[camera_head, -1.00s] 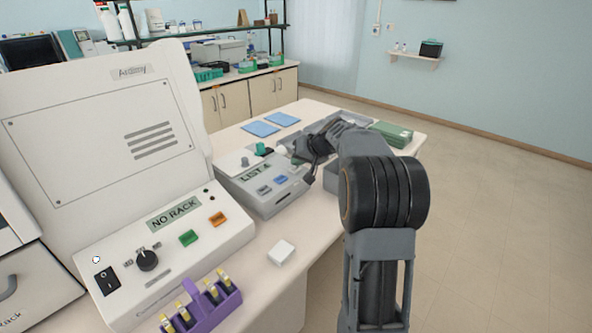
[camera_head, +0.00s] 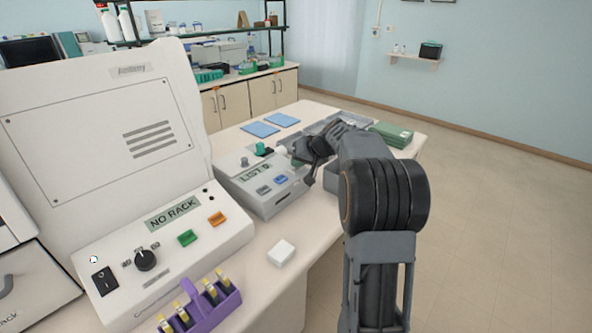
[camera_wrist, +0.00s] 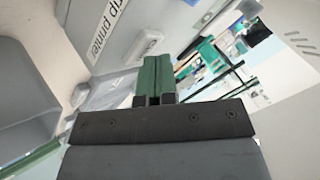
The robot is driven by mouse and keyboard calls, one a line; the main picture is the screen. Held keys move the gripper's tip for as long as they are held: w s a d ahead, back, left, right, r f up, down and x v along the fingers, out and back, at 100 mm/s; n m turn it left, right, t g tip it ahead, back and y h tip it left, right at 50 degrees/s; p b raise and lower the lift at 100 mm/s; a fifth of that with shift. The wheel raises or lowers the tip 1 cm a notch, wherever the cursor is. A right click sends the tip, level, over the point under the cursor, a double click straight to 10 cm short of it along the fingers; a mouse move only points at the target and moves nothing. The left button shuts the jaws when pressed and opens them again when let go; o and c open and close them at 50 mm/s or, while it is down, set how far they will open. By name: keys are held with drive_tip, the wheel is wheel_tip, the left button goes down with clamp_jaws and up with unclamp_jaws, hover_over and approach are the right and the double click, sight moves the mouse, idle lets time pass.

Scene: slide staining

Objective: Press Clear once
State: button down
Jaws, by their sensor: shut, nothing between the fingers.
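A small grey-white device (camera_head: 258,200) on the bench has a display (camera_head: 255,172) that seems to read "LIST 0". A grey key (camera_head: 264,190) and a blue key (camera_head: 281,180) sit below the display; their lettering is too small to read. In the head view my wrist hides the fingertips, beside the device's right end.
A large white machine (camera_head: 95,130) reading "NO RACK" stands at the left, with a green key (camera_head: 187,237) and an orange key (camera_head: 217,218). A purple rack (camera_head: 222,304) and a white block (camera_head: 281,252) lie in front. Blue pads (camera_head: 261,129) and a green box (camera_head: 391,134) lie behind.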

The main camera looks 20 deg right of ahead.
idle(0.4)
drive_tip(key=shift+r+p, duration=0.35)
drive_tip(key=shift+r, duration=0.35)
drive_tip(key=shift+r, duration=0.1)
drive_tip(key=shift+r+p, duration=1.55)
drive_tip(key=shift+r, duration=0.85)
